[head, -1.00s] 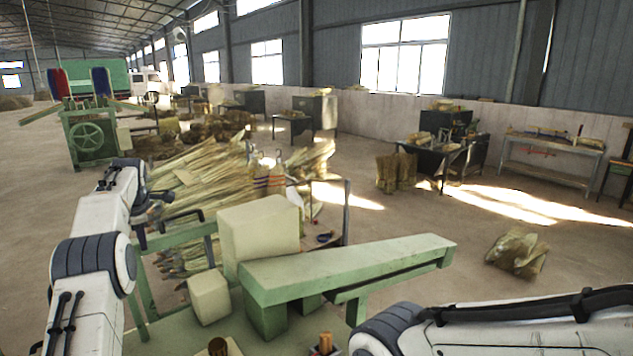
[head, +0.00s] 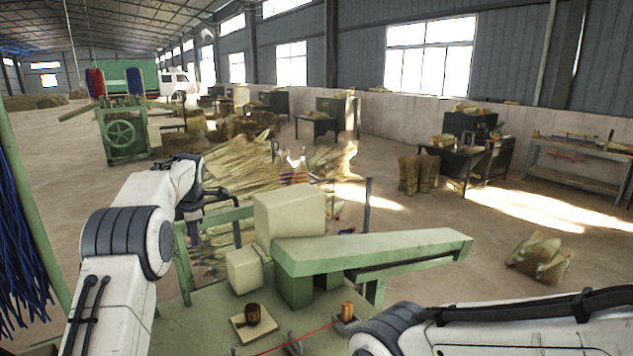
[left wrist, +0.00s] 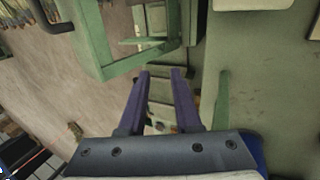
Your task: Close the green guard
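A green frame of bars (head: 226,215) stands at the left edge of the green machine table; it looks like the guard, though I cannot tell for sure. Its bars also show in the left wrist view (left wrist: 92,40). My left gripper (head: 208,203) is beside this frame in the head view, partly hidden by its own arm. In the left wrist view its two purple fingers (left wrist: 162,73) are apart with nothing between them, close to the green bars and not seen gripping them. My right arm crosses the lower right; its gripper is out of view.
The green table (head: 205,315) carries a cream box (head: 290,215), a smaller cream block (head: 243,270), a long green beam (head: 375,250) and a brown spool (head: 252,314). A red thread (head: 305,338) runs near the front. Blue strands (head: 22,250) hang at the left.

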